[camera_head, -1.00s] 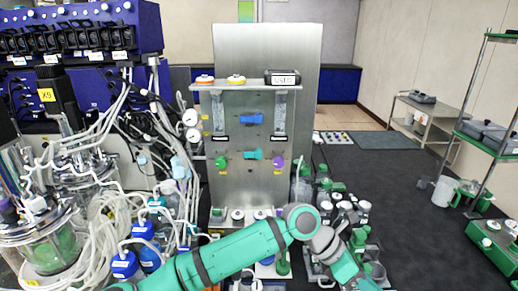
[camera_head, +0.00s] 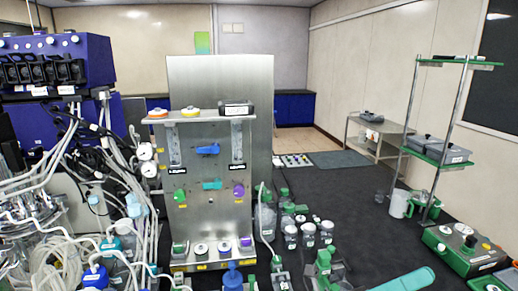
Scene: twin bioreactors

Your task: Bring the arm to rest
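Only a short piece of my own teal-green arm (camera_head: 408,282) shows, low at the right of the bottom edge, over the dark floor. The rest of the arm lies outside the picture. My gripper is not in view, so I cannot see whether it is open or holds anything. No thing is seen in contact with the visible arm piece.
A steel panel (camera_head: 207,75) with coloured valves stands left of centre. Tubing and vessels (camera_head: 45,225) crowd the left. Bottles (camera_head: 291,236) stand on the floor right of the panel. A green-shelved rack (camera_head: 437,157) and green-topped device (camera_head: 462,246) are at right. Dark floor (camera_head: 365,205) between is clear.

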